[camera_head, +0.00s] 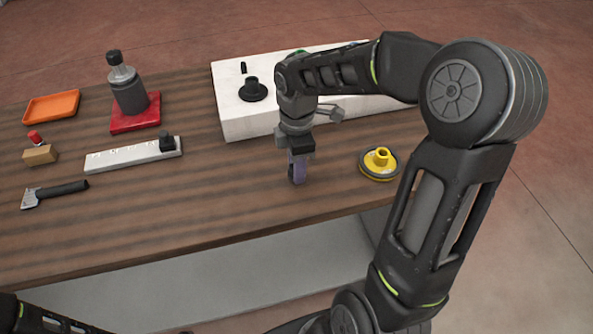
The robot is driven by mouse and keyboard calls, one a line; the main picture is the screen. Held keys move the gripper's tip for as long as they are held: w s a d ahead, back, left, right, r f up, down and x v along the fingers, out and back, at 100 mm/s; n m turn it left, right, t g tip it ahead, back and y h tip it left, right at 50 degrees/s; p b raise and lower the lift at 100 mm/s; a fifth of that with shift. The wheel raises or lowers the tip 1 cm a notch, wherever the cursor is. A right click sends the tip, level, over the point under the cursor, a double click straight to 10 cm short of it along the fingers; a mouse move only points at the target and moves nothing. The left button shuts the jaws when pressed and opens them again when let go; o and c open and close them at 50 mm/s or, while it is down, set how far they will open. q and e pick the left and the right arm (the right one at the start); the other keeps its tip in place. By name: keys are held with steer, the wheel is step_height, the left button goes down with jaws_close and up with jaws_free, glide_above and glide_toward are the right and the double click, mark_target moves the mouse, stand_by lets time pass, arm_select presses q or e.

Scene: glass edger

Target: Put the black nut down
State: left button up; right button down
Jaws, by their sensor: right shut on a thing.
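My right gripper (298,172) points down over the table, in front of the white block and to the left of the yellow-hubbed disc. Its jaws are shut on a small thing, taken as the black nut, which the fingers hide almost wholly. I cannot tell whether it touches the table top. The white block (234,121) bears a black flanged piece (252,90) and a small black upright pin (243,68). My left arm shows only in the bottom left corner, and its gripper is out of view.
The disc with the yellow hub (379,163) lies right of my right gripper. The wooden table (200,212) is clear in front.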

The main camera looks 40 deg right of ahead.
steer(key=shift+f, duration=1.25)
steer(key=shift+f, duration=0.1)
steer(key=shift+f, duration=0.15)
steer(key=c, duration=0.9)
jaws_free()
steer(key=shift+c, duration=0.2)
step_height(320, 180, up, 12)
steer(key=shift+r+b, duration=0.25)
steer(key=shift+b, duration=0.1)
